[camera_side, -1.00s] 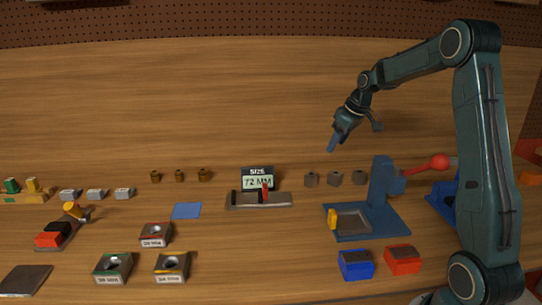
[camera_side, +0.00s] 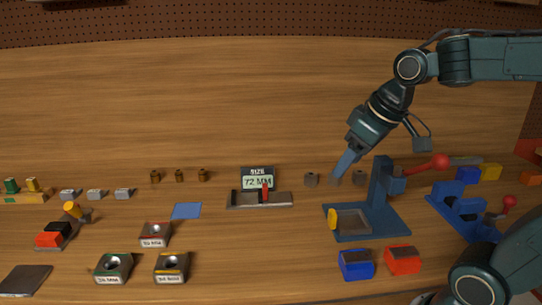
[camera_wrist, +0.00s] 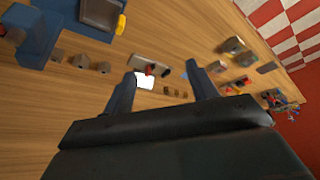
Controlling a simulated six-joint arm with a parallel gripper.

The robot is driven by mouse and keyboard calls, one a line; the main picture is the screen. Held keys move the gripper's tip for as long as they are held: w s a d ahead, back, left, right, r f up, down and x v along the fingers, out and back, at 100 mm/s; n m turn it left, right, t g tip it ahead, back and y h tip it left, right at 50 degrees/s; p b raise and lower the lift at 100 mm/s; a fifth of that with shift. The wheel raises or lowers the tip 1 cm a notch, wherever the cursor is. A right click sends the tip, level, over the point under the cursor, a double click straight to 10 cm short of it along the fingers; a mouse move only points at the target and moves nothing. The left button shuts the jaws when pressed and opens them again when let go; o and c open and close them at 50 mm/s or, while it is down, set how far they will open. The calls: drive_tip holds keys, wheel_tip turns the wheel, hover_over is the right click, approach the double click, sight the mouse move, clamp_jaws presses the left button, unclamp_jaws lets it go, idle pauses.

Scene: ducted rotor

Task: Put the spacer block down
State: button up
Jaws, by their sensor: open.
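My gripper (camera_side: 345,165) hangs above the back of the bench, pointing down and left. In the wrist view its two fingers (camera_wrist: 163,88) are spread with nothing held between them. I cannot tell which piece is the spacer block. I cannot tell how high the fingertips are over the bench.
A blue press (camera_side: 382,188) with a red-knobbed lever stands right of the gripper. A size gauge (camera_side: 258,180) reading 72 MM is to the left. Labelled ring blocks (camera_side: 171,268) and a blue mat (camera_side: 186,211) lie further left.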

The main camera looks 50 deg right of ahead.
drive_tip(key=s+a+f, duration=0.2)
drive_tip(key=s+a, duration=0.1)
drive_tip(key=s, duration=0.5)
drive_tip(key=shift+s+a+f, duration=0.4)
